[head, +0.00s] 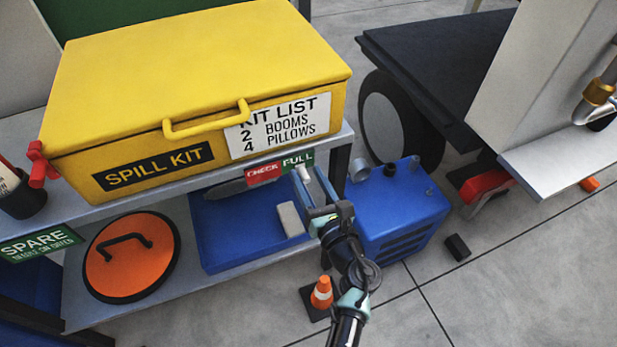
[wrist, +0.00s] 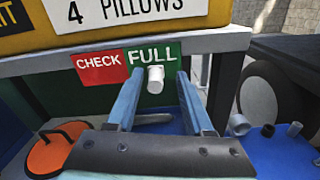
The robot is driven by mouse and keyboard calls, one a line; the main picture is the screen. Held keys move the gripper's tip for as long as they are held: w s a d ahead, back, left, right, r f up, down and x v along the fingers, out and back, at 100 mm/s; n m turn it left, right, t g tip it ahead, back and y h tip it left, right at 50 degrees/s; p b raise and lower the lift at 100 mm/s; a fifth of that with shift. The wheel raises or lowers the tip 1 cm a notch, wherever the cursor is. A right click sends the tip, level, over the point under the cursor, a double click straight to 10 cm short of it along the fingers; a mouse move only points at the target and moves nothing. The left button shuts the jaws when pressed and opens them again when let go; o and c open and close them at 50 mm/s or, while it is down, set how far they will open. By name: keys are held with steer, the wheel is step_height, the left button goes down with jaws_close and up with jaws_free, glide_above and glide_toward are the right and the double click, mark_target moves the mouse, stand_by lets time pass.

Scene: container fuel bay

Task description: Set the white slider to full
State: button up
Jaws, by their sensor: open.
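The white slider (wrist: 155,80) is a small white knob on the shelf's front edge. It sits at the green FULL label (wrist: 153,55), right of the red CHECK label (wrist: 103,67). In the head view, the slider (head: 304,172) shows just below the FULL sign, partly behind my gripper. My gripper (wrist: 157,88) is open, with one blue finger on each side of the slider in the wrist view. Gaps show between fingers and knob there; I cannot tell how far the fingertips reach in depth. The gripper (head: 315,187) holds nothing.
A yellow spill kit box (head: 200,75) stands on the shelf above. A blue tray (head: 225,245) with a grey block (head: 291,220) and an orange lid (head: 115,268) are below. A blue machine (head: 405,205) stands right of my arm; a small cone (head: 321,293) is on the floor.

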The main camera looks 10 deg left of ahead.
steer(key=p+v, duration=0.1)
steer(key=v, duration=1.2)
steer(key=shift+w, duration=0.1)
